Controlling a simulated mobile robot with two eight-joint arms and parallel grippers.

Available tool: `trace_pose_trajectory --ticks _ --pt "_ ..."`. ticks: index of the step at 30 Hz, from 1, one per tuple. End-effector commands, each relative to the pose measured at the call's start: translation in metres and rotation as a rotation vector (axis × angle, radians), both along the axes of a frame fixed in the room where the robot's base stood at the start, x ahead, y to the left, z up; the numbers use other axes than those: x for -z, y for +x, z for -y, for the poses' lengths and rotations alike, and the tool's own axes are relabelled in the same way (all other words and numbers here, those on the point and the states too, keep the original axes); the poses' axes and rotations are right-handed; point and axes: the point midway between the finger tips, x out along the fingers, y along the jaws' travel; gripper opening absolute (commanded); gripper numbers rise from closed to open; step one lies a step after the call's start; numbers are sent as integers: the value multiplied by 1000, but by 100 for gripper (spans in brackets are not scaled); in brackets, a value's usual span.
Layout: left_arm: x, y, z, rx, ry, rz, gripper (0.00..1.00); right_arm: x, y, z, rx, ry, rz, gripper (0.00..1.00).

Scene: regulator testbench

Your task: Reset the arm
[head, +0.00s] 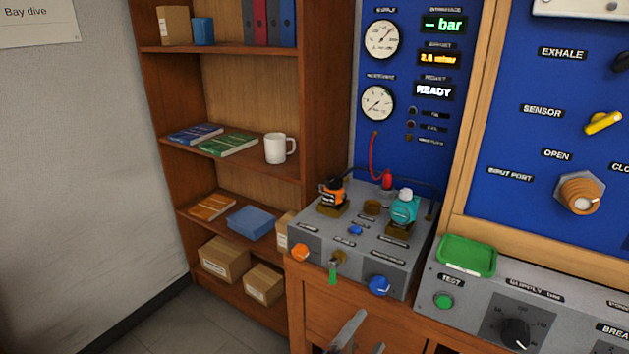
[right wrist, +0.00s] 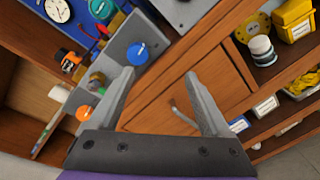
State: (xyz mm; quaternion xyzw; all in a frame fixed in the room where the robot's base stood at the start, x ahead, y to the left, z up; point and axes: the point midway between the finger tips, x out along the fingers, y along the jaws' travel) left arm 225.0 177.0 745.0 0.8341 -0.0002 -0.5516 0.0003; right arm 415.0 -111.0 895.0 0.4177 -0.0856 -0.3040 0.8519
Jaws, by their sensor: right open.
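My right gripper (head: 352,332) shows at the bottom edge of the head view, in front of the wooden cabinet and below the grey test box (head: 330,262). In the right wrist view its two grey fingers (right wrist: 160,73) are spread apart with nothing between them. The gripper is apart from the box. The box carries an orange regulator (head: 332,193), a teal regulator (head: 404,208), an orange knob (head: 300,252), a blue knob (head: 379,285) and a green-tipped lever (head: 332,272). My left gripper is not seen.
The wooden cabinet (head: 303,308) stands under the box. A bookshelf (head: 170,110) with books, boxes and a white mug (head: 279,148) is at left. A green tray (head: 467,256) rests on the right console. In the right wrist view, shelves with yellow containers (right wrist: 292,20) lie at right.

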Motion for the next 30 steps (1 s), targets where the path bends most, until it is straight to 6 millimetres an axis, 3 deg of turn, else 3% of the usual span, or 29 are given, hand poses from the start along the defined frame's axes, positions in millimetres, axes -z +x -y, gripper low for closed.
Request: trace_pose_trajectory --ticks 3,7,11,16,24,27,30 --pt "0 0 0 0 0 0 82 34 -23 49 111 234 -74 82" --pt "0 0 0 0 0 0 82 79 -66 89 284 591 -129 82" --pt "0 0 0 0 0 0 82 115 -113 102 475 956 -130 82" --pt "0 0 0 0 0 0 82 140 -158 93 698 1355 -73 82" --pt "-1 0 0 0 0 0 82 149 -193 66 977 1845 76 82" --pt "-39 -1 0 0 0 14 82 110 -191 65 948 1831 69 82" --pt "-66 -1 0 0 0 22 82 83 -190 65 940 1833 73 82"
